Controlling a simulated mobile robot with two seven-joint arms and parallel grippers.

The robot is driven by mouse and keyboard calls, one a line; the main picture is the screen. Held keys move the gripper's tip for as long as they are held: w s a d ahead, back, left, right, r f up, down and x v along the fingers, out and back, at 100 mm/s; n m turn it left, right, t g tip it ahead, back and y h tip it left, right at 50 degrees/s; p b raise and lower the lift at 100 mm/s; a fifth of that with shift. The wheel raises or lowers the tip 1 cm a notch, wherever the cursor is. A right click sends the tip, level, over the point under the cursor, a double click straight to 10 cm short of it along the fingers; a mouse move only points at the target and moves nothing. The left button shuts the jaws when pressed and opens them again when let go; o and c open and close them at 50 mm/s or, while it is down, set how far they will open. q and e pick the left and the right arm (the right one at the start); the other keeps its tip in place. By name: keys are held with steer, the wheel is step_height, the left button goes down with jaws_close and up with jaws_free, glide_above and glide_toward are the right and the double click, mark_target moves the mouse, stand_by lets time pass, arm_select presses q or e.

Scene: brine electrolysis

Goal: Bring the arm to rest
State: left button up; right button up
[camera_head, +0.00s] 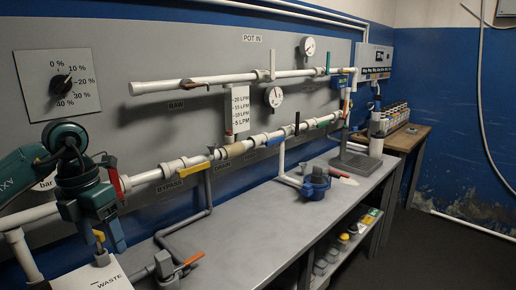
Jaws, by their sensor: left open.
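My left arm comes in from the left edge, teal and dark grey. Its left gripper (104,241) points down and is open, at the lower left in front of the white pipe run. The jaws are above a white box (85,275) labelled WASTE, and a small yellow-handled fitting (99,237) shows close by the fingers. I cannot tell whether the fingers touch it. A red valve handle (115,182) stands just behind and right of the gripper. My right gripper is not in view.
Two white pipe runs with valves and gauges cross the grey panel (120,50). A dial (61,82) is at upper left. The grey bench (265,235) is mostly clear, with an orange-handled valve (178,265) at front left and a blue device (315,184) farther back.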

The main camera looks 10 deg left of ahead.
arm_select(q)
steer(key=s+d+f+n+t+h, duration=0.1)
steer(key=d+f+n+t+h, duration=0.15)
steer(key=d+h, duration=0.55)
steer(key=s+d+f+n+t+h, duration=0.1)
steer(key=d+n+h, duration=0.3)
steer(key=d, duration=0.7)
steer(key=s+d+f+n+t+h, duration=0.1)
steer(key=d+h, duration=0.6)
steer(key=d, duration=0.3)
steer(key=w+a+f+n+t+y+p, duration=0.1)
steer(key=a+f+n+t+y, duration=0.2)
steer(key=f+n+t+y, duration=0.45)
steer(key=a+f+n+t+y, duration=0.2)
steer(key=n+t, duration=0.3)
steer(key=n, duration=0.6)
steer(key=s+a+f+n+g+y, duration=0.2)
steer(key=s+f+n+g+y, duration=0.1)
steer(key=s+f, duration=0.3)
steer(key=s+a+f+n+g+y, duration=0.2)
steer(key=s+f+n, duration=0.4)
steer(key=f, duration=0.5)
steer(key=shift+a+n+g+y+p, duration=0.35)
steer(key=shift+g+y, duration=0.35)
steer(key=shift+y, duration=0.45)
